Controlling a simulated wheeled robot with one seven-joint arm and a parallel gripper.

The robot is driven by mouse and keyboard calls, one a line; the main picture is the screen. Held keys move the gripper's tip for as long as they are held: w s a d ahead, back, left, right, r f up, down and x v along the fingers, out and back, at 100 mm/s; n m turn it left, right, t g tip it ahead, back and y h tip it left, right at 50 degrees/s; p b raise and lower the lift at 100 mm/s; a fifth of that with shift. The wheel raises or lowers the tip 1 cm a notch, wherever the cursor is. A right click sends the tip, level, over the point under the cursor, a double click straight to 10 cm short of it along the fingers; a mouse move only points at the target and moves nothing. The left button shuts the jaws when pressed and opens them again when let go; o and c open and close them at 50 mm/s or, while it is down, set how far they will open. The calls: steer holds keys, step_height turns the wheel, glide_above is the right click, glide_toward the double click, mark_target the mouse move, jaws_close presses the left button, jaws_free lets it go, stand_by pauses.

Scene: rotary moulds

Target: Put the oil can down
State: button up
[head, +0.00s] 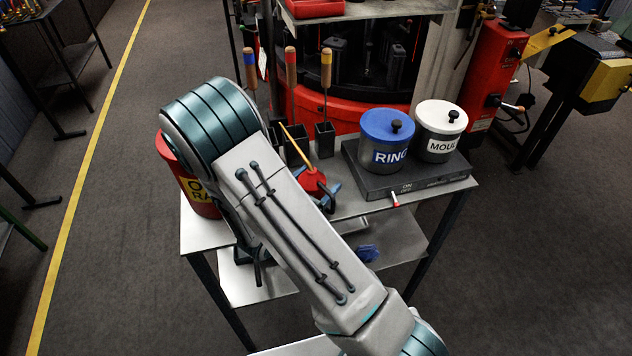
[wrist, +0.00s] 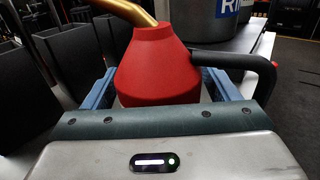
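The oil can is red with a thin brass spout and a black side handle. In the head view the oil can (head: 312,181) is partly hidden behind my arm, at the middle of the grey table (head: 352,200). In the wrist view the oil can (wrist: 158,72) stands upright between the blue fingers of my gripper (wrist: 158,88), with one finger close against each side. My gripper (head: 318,184) is shut on its body. The can's base is hidden, so I cannot tell whether it touches the table top.
Black holders with wooden-handled tools (head: 291,75) stand behind the can. To the right, a dark plate (head: 405,185) carries a blue-lidded pot (head: 385,145) and a white-lidded pot (head: 440,130). A red bin (head: 190,185) stands left. A blue cloth-like item (head: 367,253) lies below.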

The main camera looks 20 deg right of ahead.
steer(key=shift+r, duration=0.15)
steer(key=shift+s+a, duration=0.1)
steer(key=shift+a, duration=0.1)
steer(key=b+v, duration=0.2)
steer(key=v, duration=0.9)
steer(key=shift+s+a, duration=0.25)
